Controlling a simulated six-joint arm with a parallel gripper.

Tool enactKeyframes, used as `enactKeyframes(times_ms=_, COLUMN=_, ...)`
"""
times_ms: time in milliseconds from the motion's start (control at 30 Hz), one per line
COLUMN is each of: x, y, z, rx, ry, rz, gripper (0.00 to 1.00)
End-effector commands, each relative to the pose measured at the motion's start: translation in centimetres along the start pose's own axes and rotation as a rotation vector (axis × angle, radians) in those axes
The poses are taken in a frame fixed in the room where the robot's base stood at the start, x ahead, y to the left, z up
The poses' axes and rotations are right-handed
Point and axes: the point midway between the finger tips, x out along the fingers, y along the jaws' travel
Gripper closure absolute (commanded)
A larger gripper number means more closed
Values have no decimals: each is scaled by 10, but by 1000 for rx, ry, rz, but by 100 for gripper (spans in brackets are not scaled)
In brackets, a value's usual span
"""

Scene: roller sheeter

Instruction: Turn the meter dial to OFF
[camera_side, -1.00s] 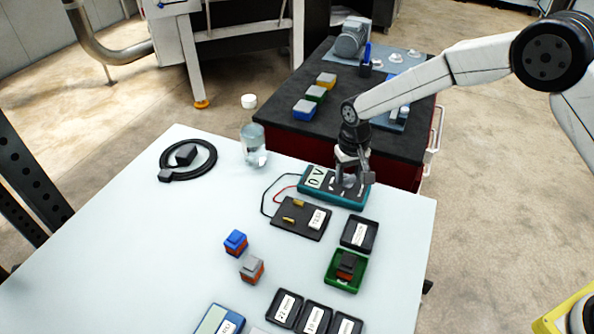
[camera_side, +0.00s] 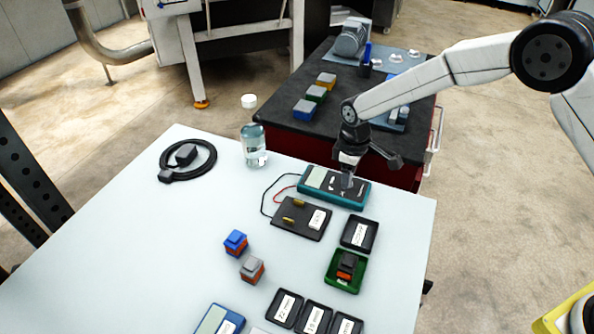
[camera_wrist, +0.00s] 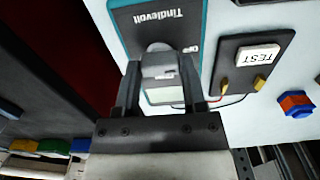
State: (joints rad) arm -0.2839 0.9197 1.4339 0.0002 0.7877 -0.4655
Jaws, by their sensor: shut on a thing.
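The teal and dark grey meter (camera_side: 334,187) lies at the far edge of the white table. Its display is blank now in the side view. My gripper (camera_side: 348,181) points down onto the meter's face. In the wrist view, my gripper (camera_wrist: 166,90) is shut on the grey meter dial (camera_wrist: 158,65), one finger on each side. The meter (camera_wrist: 160,18) shows the name "Tindlevolt" upside down, and an "OFF" mark stands close beside the dial. The fingers and dial hide part of the face, so I cannot tell exactly where the dial points.
A black test board (camera_side: 302,218) labelled TEST lies in front of the meter, joined by red and black leads. A clear jar (camera_side: 254,146) stands to the left. Coloured blocks (camera_side: 236,242) and black labelled trays (camera_side: 312,317) lie nearer. A dark cabinet (camera_side: 280,112) stands behind the table.

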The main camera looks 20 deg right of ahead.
Motion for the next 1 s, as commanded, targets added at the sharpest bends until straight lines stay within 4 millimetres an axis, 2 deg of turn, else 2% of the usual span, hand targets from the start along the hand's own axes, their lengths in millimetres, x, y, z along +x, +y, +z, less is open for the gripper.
enactKeyframes(times_ms=567, x=0, y=0, z=1, rx=-55, ry=-3, rz=0, gripper=100)
enactKeyframes(times_ms=600, x=0, y=0, z=1, rx=-55, ry=-3, rz=0, gripper=44)
enactKeyframes(times_ms=667, x=0, y=0, z=1, rx=-54, ry=-3, rz=0, gripper=25)
enactKeyframes(times_ms=700, x=0, y=0, z=1, rx=-54, ry=-2, rz=0, gripper=12)
enactKeyframes(times_ms=1000, x=0, y=0, z=0, rx=-52, ry=-1, rz=0, gripper=12)
